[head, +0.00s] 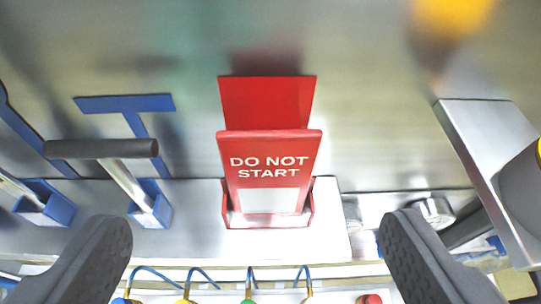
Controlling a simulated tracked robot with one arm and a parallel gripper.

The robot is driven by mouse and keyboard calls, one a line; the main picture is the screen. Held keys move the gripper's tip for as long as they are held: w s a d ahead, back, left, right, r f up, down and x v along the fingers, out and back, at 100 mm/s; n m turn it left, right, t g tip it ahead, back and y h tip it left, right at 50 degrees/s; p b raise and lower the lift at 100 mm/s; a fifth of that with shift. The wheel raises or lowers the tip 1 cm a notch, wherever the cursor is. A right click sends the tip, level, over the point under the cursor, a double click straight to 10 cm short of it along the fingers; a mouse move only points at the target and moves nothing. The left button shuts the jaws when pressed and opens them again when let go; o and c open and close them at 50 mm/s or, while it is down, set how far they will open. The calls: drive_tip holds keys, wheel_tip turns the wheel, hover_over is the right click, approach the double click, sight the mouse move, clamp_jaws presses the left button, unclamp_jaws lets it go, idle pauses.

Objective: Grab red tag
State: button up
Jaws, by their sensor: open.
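A red tag (268,160) with the white words "DO NOT START" stands upright in the middle of the head view. Its lower part sits in a red holder (268,222) on a white surface. A plain red panel (267,102) shows just above and behind it. My gripper (246,268) is open, with one dark finger at the lower left and one at the lower right. The tag is between and beyond the fingers, touched by neither.
A hammer-like tool (130,185) with a dark head stands in a blue holder (150,205) left of the tag. A grey metal plate (490,160) is at the right. Blue hoses with coloured fittings (247,290) run along the bottom. A shiny metal wall (370,90) is behind.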

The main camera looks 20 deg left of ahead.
sight(272, 149)
drive_tip(key=p+x, duration=0.1)
drive_tip(key=x, duration=0.4)
drive_tip(key=shift+w, duration=0.1)
drive_tip(key=shift+d+p+x, duration=0.2)
drive_tip(key=shift+p+x, duration=0.35)
drive_tip(key=shift+x, duration=0.85)
drive_tip(key=shift+d+p+x, duration=0.2)
drive_tip(key=shift+p+x, duration=0.3)
drive_tip(key=shift+x, duration=0.85)
drive_tip(key=shift+f, duration=0.2)
drive_tip(key=c, duration=1.1)
